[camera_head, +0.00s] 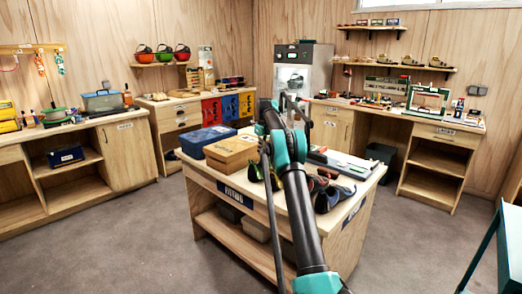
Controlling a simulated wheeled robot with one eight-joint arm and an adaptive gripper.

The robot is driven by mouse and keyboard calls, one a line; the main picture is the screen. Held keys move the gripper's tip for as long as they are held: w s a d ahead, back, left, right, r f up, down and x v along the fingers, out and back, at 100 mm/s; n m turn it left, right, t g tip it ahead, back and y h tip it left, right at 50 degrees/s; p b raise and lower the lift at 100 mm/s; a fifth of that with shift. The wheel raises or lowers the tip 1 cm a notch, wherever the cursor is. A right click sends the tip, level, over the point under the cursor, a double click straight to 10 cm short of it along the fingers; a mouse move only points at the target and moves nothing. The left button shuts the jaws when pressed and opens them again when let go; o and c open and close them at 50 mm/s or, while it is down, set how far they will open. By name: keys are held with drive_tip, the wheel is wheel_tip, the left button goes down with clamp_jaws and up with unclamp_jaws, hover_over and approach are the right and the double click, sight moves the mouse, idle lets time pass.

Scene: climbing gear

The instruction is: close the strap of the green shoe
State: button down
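My arm rises from the bottom middle over the central wooden table (353,207). My gripper (290,103) seems to be the dark shape at the arm's far end; it is small, and whether its fingers are apart cannot be made out. Dark shoes with green parts (256,172) stand on the table's near edge, just left of my arm link. My arm hides part of this group. I cannot tell which is the green shoe or how its strap lies. More dark shoes with coloured parts (328,197) stand right of the arm. My gripper appears apart from the shoes.
A blue box (206,138) and a brown box (231,151) stand on the table's left part. A flat grey item (345,163) lies at its right. Workbenches line the walls, with a metal cabinet (305,73) at the back. The floor (145,240) left of the table is clear.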

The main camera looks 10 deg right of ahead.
drive_tip(key=shift+w+a+f, duration=0.2)
drive_tip(key=shift+f, duration=0.2)
drive_tip(key=shift+w+a+f, duration=0.15)
drive_tip(key=shift+w+f, duration=0.05)
drive_tip(key=shift+f, duration=0.15)
drive_tip(key=shift+f, duration=0.1)
drive_tip(key=shift+r, duration=0.2)
